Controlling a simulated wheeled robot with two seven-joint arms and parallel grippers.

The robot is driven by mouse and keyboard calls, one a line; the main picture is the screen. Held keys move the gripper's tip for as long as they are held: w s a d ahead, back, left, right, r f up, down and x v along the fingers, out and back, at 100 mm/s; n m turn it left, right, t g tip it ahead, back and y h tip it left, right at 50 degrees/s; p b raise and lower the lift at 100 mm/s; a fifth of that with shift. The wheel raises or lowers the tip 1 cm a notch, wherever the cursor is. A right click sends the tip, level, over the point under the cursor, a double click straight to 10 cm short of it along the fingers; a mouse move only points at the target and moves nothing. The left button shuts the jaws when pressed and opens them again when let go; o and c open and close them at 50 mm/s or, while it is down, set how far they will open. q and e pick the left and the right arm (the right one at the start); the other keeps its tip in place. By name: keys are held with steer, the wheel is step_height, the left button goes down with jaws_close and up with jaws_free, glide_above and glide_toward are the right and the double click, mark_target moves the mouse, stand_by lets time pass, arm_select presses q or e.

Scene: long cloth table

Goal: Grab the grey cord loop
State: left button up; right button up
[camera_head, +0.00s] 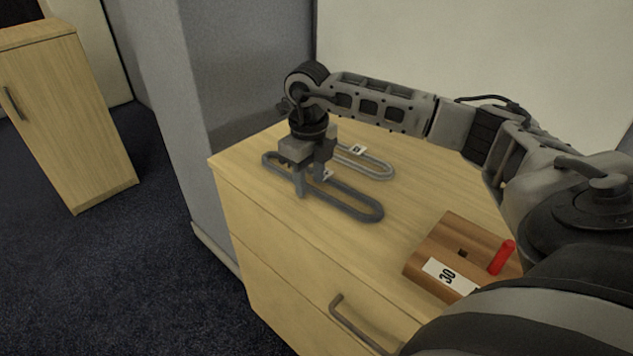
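Two long cord loops lie flat on the wooden cabinet top. The dark grey loop (352,207) is the nearer one, and the lighter grey loop (380,169) lies behind it. Each seems to have a small white tag. My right gripper (312,183) points down over the left half of the dark loop, with its fingers apart. The near finger reaches down close to the dark loop and hides part of it. I cannot tell whether a strand lies between the fingers. The gripper also covers the left end of the lighter loop. My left gripper is not in view.
A wooden block (470,239) with a red peg (501,257) and a white label "30" (448,276) sits right of the loops. A drawer handle (350,322) is on the cabinet front. A grey partition (235,70) stands behind left.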

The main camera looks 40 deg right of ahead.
steer(key=shift+f, duration=0.15)
jaws_close()
